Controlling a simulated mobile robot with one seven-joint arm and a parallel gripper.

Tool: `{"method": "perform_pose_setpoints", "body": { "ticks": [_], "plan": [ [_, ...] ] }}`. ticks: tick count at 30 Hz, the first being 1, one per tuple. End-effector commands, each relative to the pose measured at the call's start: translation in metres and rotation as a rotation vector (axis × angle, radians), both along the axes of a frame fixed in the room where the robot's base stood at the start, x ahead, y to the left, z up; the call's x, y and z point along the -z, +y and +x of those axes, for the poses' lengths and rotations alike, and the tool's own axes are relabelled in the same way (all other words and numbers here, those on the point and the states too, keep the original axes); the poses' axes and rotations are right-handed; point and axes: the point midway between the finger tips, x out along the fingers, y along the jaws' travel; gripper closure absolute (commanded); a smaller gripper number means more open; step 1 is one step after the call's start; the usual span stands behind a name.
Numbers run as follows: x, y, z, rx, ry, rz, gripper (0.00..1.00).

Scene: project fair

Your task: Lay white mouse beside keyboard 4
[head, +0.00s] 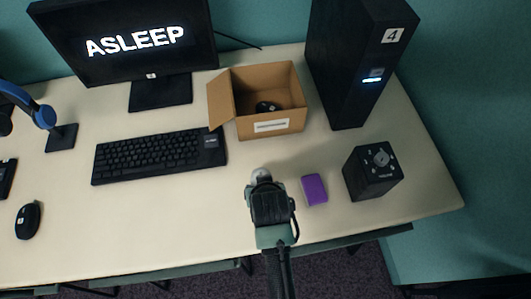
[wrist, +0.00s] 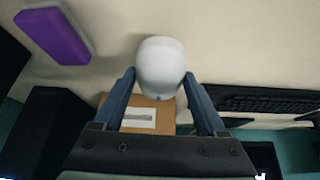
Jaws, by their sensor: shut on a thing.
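My gripper (head: 262,180) is shut on the white mouse (wrist: 161,65), which sits between the two fingers in the wrist view. In the head view only a small pale part of the mouse (head: 261,174) shows past my gripper. They are over the front middle of the desk; I cannot tell whether the mouse touches it. The black keyboard (head: 155,157) lies to the left of my gripper, apart from it, with a small unreadable label at its right end. It also shows at the right of the wrist view (wrist: 255,100). The black computer tower (head: 355,60) bears a 4.
An open cardboard box (head: 270,127) with a black mouse (head: 266,107) stands behind my gripper. A purple block (head: 314,189) and a black knobbed box (head: 372,172) stand to the right. Another black mouse (head: 28,220) lies far left. The desk between keyboard and gripper is bare.

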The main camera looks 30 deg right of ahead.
Motion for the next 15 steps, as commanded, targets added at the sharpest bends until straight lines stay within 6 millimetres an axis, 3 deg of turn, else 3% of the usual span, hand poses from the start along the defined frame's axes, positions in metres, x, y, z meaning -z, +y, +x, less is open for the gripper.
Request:
{"method": "perform_pose_setpoints", "body": {
  "ticks": [9,15],
  "plan": [
    [0.038,-0.001,0.0,0.001,0.001,0.0,0.84],
    [0.04,-0.001,0.0,0.0,-0.003,-0.002,0.84]
  ]
}}
